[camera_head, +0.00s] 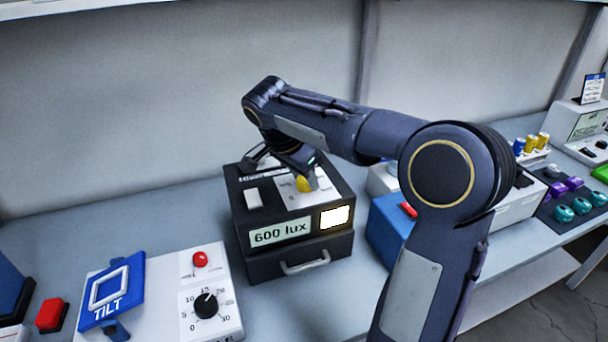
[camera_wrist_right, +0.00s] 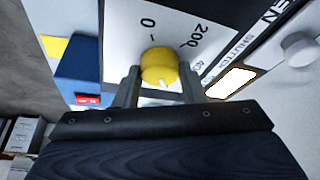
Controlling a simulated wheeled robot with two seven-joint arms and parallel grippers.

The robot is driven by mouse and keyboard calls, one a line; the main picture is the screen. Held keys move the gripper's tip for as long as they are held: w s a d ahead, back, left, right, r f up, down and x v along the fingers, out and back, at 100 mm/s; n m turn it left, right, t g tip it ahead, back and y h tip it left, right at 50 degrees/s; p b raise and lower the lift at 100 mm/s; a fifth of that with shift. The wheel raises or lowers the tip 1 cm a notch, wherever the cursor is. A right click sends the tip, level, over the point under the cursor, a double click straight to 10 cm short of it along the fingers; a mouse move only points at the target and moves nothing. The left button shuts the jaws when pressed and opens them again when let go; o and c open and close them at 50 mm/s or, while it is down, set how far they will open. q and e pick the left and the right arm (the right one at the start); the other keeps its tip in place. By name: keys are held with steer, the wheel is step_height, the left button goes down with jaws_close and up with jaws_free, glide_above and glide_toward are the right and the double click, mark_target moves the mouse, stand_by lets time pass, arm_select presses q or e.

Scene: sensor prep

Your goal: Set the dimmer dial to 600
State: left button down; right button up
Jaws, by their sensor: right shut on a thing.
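The dimmer dial (camera_head: 306,184) is a yellow knob on a white scale plate on top of a black box (camera_head: 290,247). The box's front display (camera_head: 280,233) reads "600 lux", and a lit window (camera_head: 335,217) glows beside it. My right gripper (camera_wrist_right: 160,85) is shut on the dial, which sits between its two fingers in the right wrist view (camera_wrist_right: 160,66). Scale marks 0 and 200 show beside the dial there; the rest of the scale is partly hidden. My left gripper is not in view.
A white box with a black timer knob (camera_head: 206,305), a red button and a blue TILT frame (camera_head: 110,290) stands at the left. A blue box (camera_head: 393,235) stands close at the right. The black box has a drawer handle (camera_head: 304,263) in front.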

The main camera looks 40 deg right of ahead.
stand_by(0.3)
steer(key=o, duration=1)
steer(key=v, duration=0.7)
steer(key=shift+r, duration=0.4)
steer(key=shift+a, duration=0.15)
